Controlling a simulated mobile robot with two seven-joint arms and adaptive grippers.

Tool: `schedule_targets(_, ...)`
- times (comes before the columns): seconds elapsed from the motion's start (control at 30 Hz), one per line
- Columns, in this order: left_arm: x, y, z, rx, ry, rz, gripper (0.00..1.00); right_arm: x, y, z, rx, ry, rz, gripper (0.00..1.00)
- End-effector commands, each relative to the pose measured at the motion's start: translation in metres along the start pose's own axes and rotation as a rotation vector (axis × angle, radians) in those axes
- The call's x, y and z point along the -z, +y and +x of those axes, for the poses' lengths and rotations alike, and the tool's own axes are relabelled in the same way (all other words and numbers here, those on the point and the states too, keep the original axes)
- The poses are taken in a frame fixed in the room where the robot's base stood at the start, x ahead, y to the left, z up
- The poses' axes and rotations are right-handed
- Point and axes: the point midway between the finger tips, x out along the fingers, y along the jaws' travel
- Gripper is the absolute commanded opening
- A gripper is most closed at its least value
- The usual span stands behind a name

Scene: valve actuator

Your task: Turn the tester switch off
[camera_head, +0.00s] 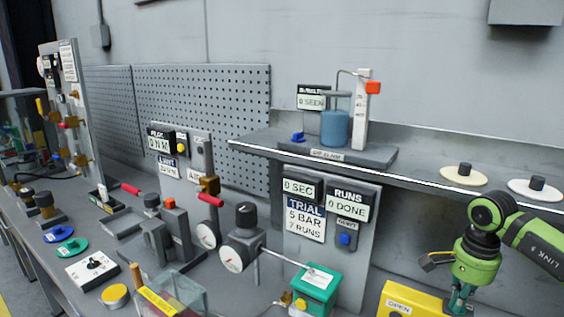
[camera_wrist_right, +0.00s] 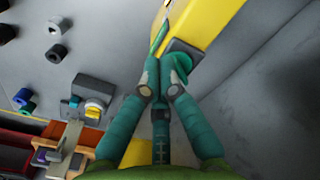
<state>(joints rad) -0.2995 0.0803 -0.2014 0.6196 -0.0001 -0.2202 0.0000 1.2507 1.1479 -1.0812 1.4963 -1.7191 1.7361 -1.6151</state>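No part is readably labelled as the tester switch. A white box with a black knob or toggle (camera_head: 92,268) sits on the bench at the lower left, its marking too small to read. A green box (camera_head: 318,283) with a white label and a yellow button stands at the front middle. My right gripper (camera_head: 459,301) is at the lower right, at the yellow box (camera_head: 412,302) marked OPEN. In the right wrist view its teal fingers (camera_wrist_right: 160,86) come together at the tips, beside a dark part with a green rounded piece (camera_wrist_right: 182,62). My left gripper is out of view.
A grey panel with TRIAL and RUNS displays (camera_head: 345,199) rises behind the green box. A raised shelf (camera_head: 424,171) carries a blue cylinder (camera_head: 335,128) and two discs with dark knobs. Valves with red handles crowd the bench's middle.

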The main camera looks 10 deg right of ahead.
Motion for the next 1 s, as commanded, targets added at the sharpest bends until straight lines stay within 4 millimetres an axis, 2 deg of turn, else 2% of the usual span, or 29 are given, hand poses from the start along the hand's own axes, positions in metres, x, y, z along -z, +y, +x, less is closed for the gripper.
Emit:
schedule_targets(0.03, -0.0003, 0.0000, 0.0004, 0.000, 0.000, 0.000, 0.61, 0.0010, 0.0099, 0.0101, -0.038, -0.003, 0.007, 0.00)
schedule_targets(0.67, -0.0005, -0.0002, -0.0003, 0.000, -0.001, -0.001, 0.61, 0.0023, 0.0126, 0.0102, -0.037, -0.002, 0.007, 0.00)
schedule_targets(1.0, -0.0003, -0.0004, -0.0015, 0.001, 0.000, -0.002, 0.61, -0.0063, 0.0157, 0.0092, -0.037, -0.006, 0.004, 0.00)
